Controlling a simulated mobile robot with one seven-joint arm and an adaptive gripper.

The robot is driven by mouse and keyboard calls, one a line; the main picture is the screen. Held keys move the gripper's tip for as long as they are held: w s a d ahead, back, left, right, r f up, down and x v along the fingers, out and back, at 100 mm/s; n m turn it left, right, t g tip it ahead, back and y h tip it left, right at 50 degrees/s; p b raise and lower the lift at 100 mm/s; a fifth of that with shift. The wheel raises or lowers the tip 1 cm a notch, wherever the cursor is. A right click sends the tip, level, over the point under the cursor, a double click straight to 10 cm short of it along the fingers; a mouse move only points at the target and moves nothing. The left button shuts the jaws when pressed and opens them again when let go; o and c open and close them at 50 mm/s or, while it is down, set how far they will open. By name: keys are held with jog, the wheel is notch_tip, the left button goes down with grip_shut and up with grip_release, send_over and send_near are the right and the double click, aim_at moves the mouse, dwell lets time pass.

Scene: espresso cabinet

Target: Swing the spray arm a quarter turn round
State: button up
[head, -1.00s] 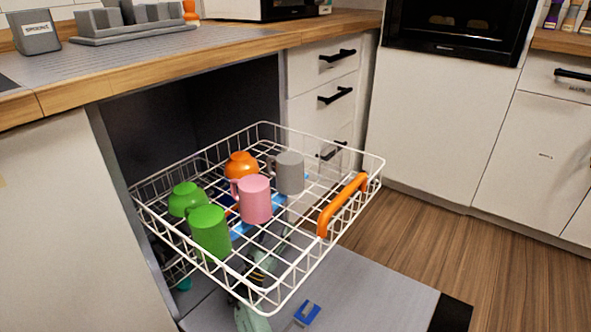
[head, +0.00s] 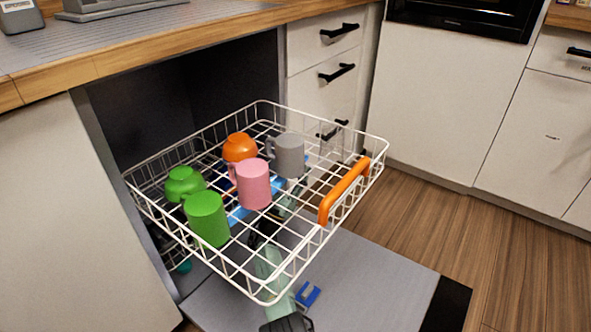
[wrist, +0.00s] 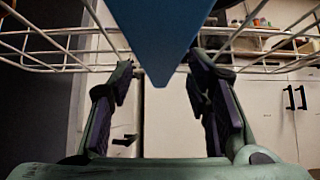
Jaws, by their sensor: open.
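The blue spray arm (head: 240,215) shows in pieces through the wires under the rack in the head view. In the wrist view a blue pointed end (wrist: 160,40), which looks like the spray arm, hangs large from the top, its tip between my fingers in the picture. My gripper (wrist: 160,95) is open, one green finger with a dark pad on each side of it. I see no contact between fingers and blue part. In the head view my gripper is below the rack, partly hidden by wires and cups.
The white wire rack (head: 325,235) with an orange handle (head: 345,190) is pulled out. It holds green cups (head: 207,220), a pink mug (head: 251,184), a grey mug (head: 286,155) and an orange cup (head: 240,148). A small blue thing (head: 308,294) lies on the lowered door (head: 385,285).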

jog(key=shift+w+d, duration=0.1)
jog(key=shift+w, duration=0.05)
jog(key=shift+c, duration=0.2)
grip_shut()
dwell(0.3)
dwell(0.4)
